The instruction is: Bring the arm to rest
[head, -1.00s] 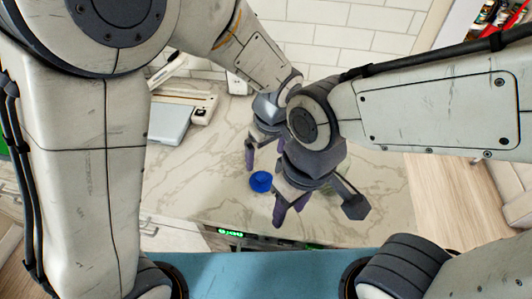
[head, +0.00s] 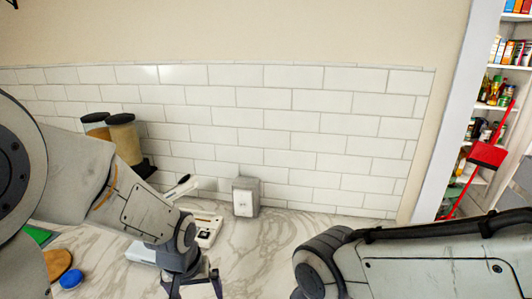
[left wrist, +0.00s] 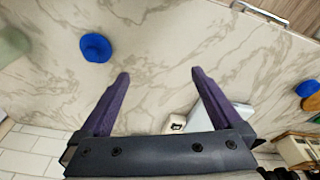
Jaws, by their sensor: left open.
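My left gripper (head: 192,285) hangs over the marble counter at the bottom of the head view, its lower part cut off by the frame edge. In the left wrist view the left gripper (left wrist: 160,74) is open, its two purple fingers apart with nothing between them. A blue round object (left wrist: 95,47) lies on the counter beyond the left finger, apart from it. My right arm (head: 420,262) comes in from the right in the head view; its gripper is below the frame.
A white appliance (head: 208,228) stands behind the left gripper, near a grey box (head: 246,197) at the tiled wall. Two jars (head: 124,138) stand at the left. A blue lid-like thing (head: 70,279) lies by a brown disc (head: 57,263). Pantry shelves (head: 490,100) are at right.

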